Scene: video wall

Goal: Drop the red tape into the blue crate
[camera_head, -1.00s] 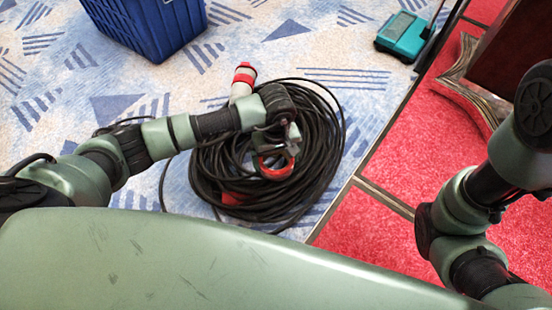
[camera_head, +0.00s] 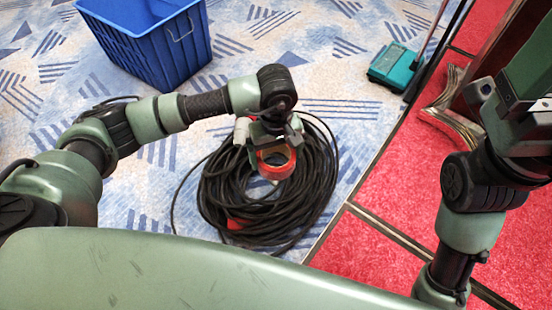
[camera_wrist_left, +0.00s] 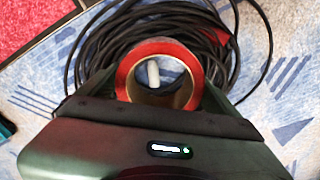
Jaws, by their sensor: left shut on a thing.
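The red tape (camera_head: 284,173) is a roll with a brown core. My left gripper (camera_head: 274,150) is shut on it and holds it over the coil of black cable. In the left wrist view the tape (camera_wrist_left: 158,45) sits between the two fingers of my left gripper (camera_wrist_left: 160,90), its open middle facing the camera. The blue crate (camera_head: 160,55) stands on the carpet at the upper left, apart from the tape and gripper. Its inside shows in part and looks empty.
The black cable coil (camera_head: 225,200) lies on the blue patterned carpet (camera_head: 320,80). A teal box-shaped object (camera_head: 392,64) stands at the upper right. Red carpet (camera_head: 365,250) and a brown piece of furniture (camera_head: 490,68) are at the right. Bare carpet lies between coil and crate.

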